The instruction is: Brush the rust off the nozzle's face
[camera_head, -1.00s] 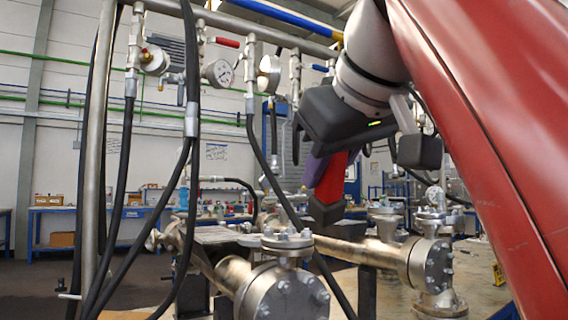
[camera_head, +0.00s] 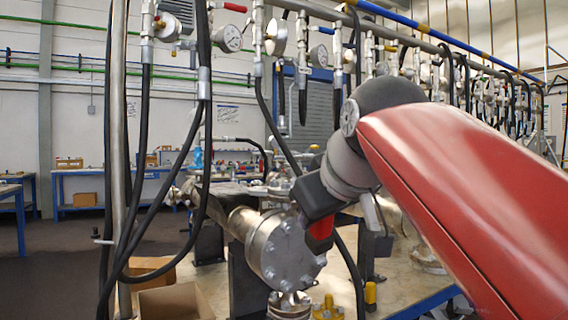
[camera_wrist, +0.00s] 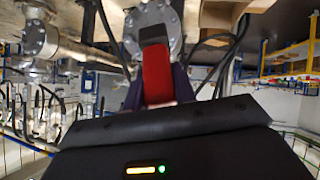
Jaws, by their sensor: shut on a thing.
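My gripper (camera_wrist: 158,88) is shut on a red brush (camera_wrist: 157,72), its purple-dark fingers on either side. The brush's dark block end (camera_wrist: 153,34) points away from the gripper. In the wrist view it overlaps a grey bolted flange (camera_wrist: 168,14); I cannot tell whether they touch. In the head view my gripper (camera_head: 318,203) and the red of the brush (camera_head: 321,229) are at the upper right of a vessel's bolted round end (camera_head: 283,252). Rust does not show clearly, and I cannot tell which flange is the nozzle.
Black hoses (camera_head: 208,150) hang left of the vessel, and one loops close to its right side. Gauges and valves (camera_head: 275,38) line the overhead pipe. An open cardboard box (camera_head: 175,300) and a yellow fitting (camera_head: 371,293) are low in front. The floor at left is clear.

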